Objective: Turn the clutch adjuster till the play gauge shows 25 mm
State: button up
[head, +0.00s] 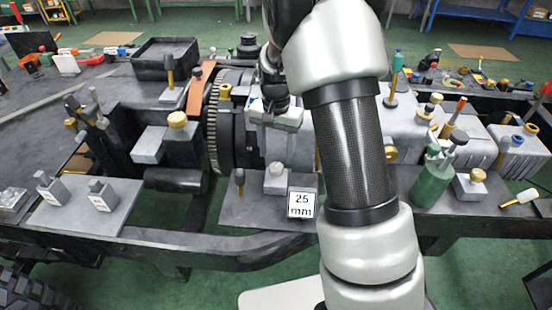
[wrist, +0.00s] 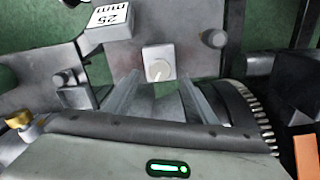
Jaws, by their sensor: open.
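A block with a white "25 mm" face (head: 303,203) stands on a grey plate; it shows upside down in the wrist view (wrist: 110,18). Beside it on that plate is a small pale block (head: 277,180), whose white face in the wrist view (wrist: 158,62) carries a round dial or knob with a short pointer mark. I cannot tell surely which part is the adjuster and which the gauge. My gripper (wrist: 158,86) is open and empty, its two grey fingers spread toward the pale block. Whether they touch it is unclear. In the head view, my arm partly covers this area.
A dark pin with a rounded handle (head: 240,180) stands left of the pale block. A large toothed wheel (head: 213,125) is behind it. A green bottle (head: 432,182) and several grey housings stand right. A plate with small blocks (head: 62,212) lies left.

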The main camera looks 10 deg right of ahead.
aim_at(276, 167)
notch_tip(276, 167, up, 13)
jog(key=p, duration=0.1)
jog(key=shift+p, duration=0.35)
jog(key=s+r+n+t, duration=0.3)
jog(key=s+r, duration=0.7)
jog(key=s, duration=0.1)
jog(key=s+r+n+t, duration=0.2)
jog(key=s+n+t, duration=0.1)
jog(key=s, duration=1.1)
notch_tip(276, 167, up, 12)
jog(key=p, duration=1.2)
jog(key=shift+n+p, duration=0.3)
jog(key=shift+p, duration=0.05)
jog(key=shift+d, duration=0.1)
